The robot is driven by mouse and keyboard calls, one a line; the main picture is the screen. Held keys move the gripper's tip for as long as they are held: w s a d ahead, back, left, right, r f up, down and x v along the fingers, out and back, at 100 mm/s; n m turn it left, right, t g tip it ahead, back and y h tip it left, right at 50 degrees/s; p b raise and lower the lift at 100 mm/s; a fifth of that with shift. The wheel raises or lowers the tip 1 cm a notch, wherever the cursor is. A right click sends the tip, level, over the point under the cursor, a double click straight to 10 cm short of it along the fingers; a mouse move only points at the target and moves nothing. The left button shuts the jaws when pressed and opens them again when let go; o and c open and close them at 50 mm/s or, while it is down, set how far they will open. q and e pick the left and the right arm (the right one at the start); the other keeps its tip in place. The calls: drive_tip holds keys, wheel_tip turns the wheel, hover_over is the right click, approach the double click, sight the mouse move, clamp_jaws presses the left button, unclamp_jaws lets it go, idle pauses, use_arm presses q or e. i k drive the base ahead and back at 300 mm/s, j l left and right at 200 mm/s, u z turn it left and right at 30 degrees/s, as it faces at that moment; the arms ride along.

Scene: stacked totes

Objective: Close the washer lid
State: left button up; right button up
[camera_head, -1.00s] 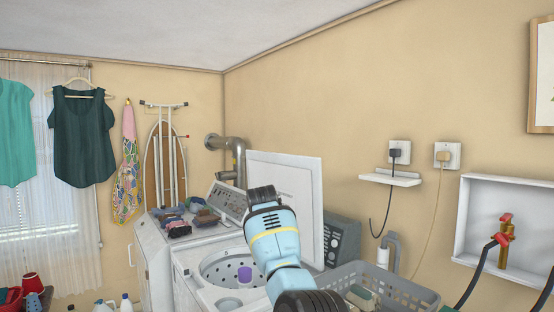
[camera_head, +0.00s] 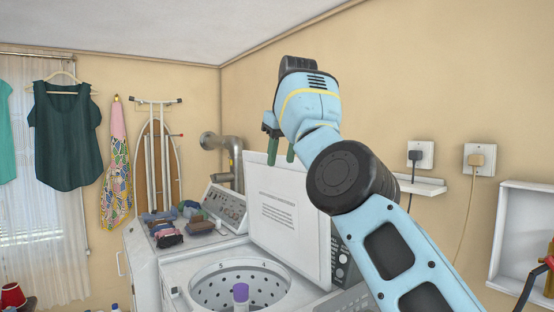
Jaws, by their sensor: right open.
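The washer (camera_head: 178,278) stands at the lower middle, with its round drum opening exposed and a purple-topped agitator (camera_head: 240,293) inside. Its white lid (camera_head: 288,222) is raised and stands nearly upright, leaning toward the wall behind. My right gripper (camera_head: 279,150) is at the lid's top edge, with its green-grey fingers pointing down. The fingers are apart and the gripper is open. One finger overlaps the lid's upper part in the view; I cannot tell whether it touches. My left gripper is not in view.
A dryer (camera_head: 142,262) with folded clothes (camera_head: 185,218) on top stands left of the washer. A silver duct pipe (camera_head: 226,150) is behind. A wall shelf (camera_head: 422,186) and outlets (camera_head: 420,154) are on the right. Open air lies above the drum.

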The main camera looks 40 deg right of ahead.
sight(282, 219)
drive_tip(key=i+l, duration=0.35)
drive_tip(key=l, duration=0.15)
drive_tip(key=i+l, duration=0.75)
drive_tip(key=l, duration=0.2)
